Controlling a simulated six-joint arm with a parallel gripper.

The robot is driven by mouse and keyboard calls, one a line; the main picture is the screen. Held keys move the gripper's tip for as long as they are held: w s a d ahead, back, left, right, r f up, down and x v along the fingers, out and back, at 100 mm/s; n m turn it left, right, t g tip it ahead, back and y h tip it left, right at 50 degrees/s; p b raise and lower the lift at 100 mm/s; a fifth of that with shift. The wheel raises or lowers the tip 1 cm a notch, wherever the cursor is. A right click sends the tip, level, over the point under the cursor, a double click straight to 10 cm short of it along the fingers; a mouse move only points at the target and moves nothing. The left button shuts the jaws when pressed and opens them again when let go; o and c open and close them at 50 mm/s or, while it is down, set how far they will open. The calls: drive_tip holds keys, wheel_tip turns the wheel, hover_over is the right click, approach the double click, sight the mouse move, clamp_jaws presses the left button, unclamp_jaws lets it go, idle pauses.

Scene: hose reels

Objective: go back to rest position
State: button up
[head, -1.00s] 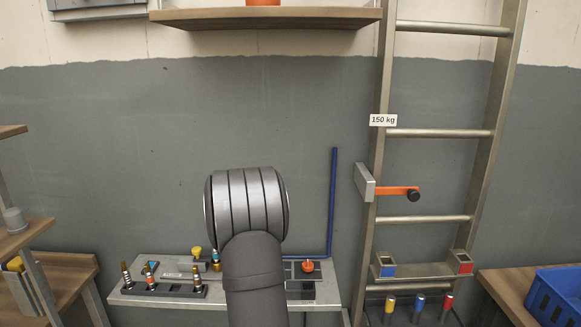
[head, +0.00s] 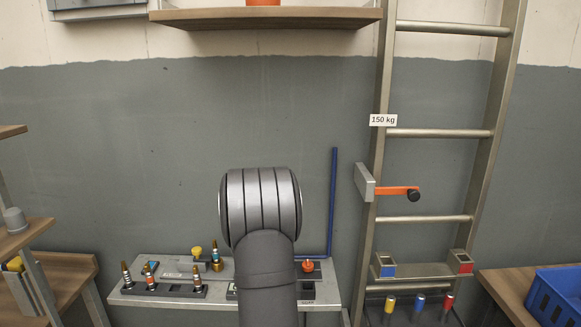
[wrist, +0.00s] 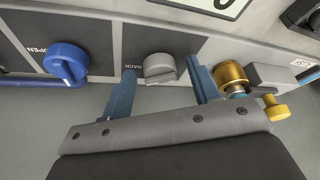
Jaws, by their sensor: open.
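My gripper (wrist: 160,70) is open in the wrist view, with its two blue fingers apart and nothing held between them. A grey round knob (wrist: 159,66) on a panel shows between and beyond the fingertips. Whether the fingers touch it cannot be told. The right finger is close beside a brass fitting (wrist: 231,74). In the head view my own arm stands in front of the bench (head: 130,296), and the gripper is hidden behind it.
A blue knob (wrist: 66,62) is left of the fingers, and a yellow handle (wrist: 277,110) is right. Several nozzles stand in a dark rack (head: 165,291) on the bench. A ladder (head: 382,150) with an orange lever (head: 392,190) is right.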

drive_tip(key=shift+d+n, duration=0.1)
drive_tip(key=shift+n, duration=0.3)
drive_tip(key=shift+v, duration=0.9)
idle(0.4)
drive_tip(key=o, duration=0.5)
drive_tip(key=shift+d+r, duration=0.1)
drive_tip(key=shift+r, duration=0.25)
drive_tip(key=o, duration=0.5)
drive_tip(key=shift+m, duration=0.8)
drive_tip(key=v, duration=0.2)
drive_tip(key=d+v, duration=0.1)
drive_tip(key=v, duration=0.2)
drive_tip(key=shift+w+d, duration=0.1)
drive_tip(key=shift+w, duration=0.1)
drive_tip(key=shift+c, duration=0.2)
drive_tip(key=s+d+r+m+h, duration=0.1)
drive_tip(key=s+d+r+m, duration=0.15)
drive_tip(key=r, duration=0.25)
drive_tip(key=s+d+r+m+h, duration=0.1)
drive_tip(key=s+d+r+m, duration=0.15)
drive_tip(key=r, duration=0.25)
drive_tip(key=d+x, duration=0.1)
drive_tip(key=x, duration=0.8)
drive_tip(key=shift+w+f+t, duration=0.15)
drive_tip(key=shift+w+t, duration=0.15)
drive_tip(key=shift+w, duration=0.1)
